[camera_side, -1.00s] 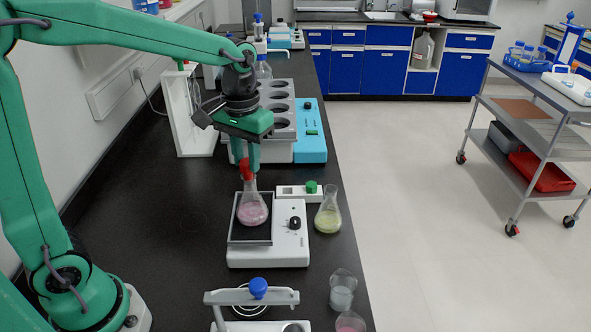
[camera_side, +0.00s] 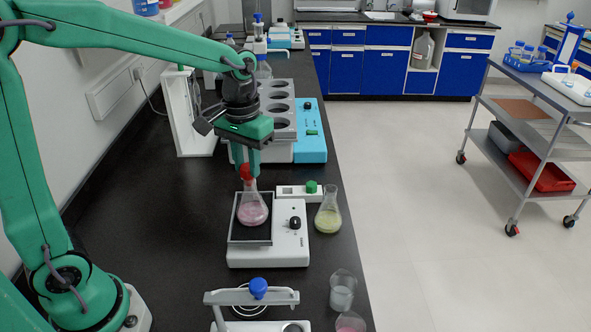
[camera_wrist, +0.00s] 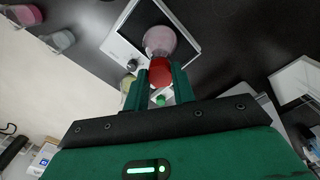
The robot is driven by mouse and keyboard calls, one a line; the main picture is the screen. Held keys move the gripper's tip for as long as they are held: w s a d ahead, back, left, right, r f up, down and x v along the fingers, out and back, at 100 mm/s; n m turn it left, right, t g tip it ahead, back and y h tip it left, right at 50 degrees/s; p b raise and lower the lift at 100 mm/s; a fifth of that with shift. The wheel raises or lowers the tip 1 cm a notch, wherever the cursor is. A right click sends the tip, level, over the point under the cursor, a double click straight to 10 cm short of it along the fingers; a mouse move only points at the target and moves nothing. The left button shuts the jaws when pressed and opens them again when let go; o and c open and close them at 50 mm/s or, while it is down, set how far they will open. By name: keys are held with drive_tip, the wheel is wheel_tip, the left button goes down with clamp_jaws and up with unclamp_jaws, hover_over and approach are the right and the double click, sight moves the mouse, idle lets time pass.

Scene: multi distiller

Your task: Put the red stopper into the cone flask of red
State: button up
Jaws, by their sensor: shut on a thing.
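The red stopper (camera_side: 246,172) is between the fingertips of my gripper (camera_side: 247,168), at the mouth of the cone flask of red (camera_side: 252,212). The flask holds pinkish liquid and stands upright on the dark plate of a white device (camera_side: 291,242). In the wrist view my gripper (camera_wrist: 160,76) is shut on the red stopper (camera_wrist: 160,72), with the flask (camera_wrist: 158,38) just beyond it. The stopper looks in line with the flask neck; how deep it sits is hard to tell.
A flask of yellow liquid (camera_side: 328,214) stands right of the device. A green stopper (camera_side: 311,187) sits on a small white holder. Beakers (camera_side: 342,292) and a blue-knobbed stand (camera_side: 258,289) are in front. A blue-and-white unit with round wells (camera_side: 310,140) is behind.

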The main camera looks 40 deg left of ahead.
drive_tip(key=o, duration=1)
drive_tip(key=shift+r, duration=0.15)
drive_tip(key=shift+r, duration=3.75)
drive_tip(key=s+a+f+m+t, duration=0.2)
drive_tip(key=s+t, duration=0.3)
drive_tip(key=s, duration=0.9)
drive_tip(key=shift+s+f+m+t, duration=0.15)
drive_tip(key=shift+f+m+t, duration=0.15)
drive_tip(key=shift+f, duration=0.1)
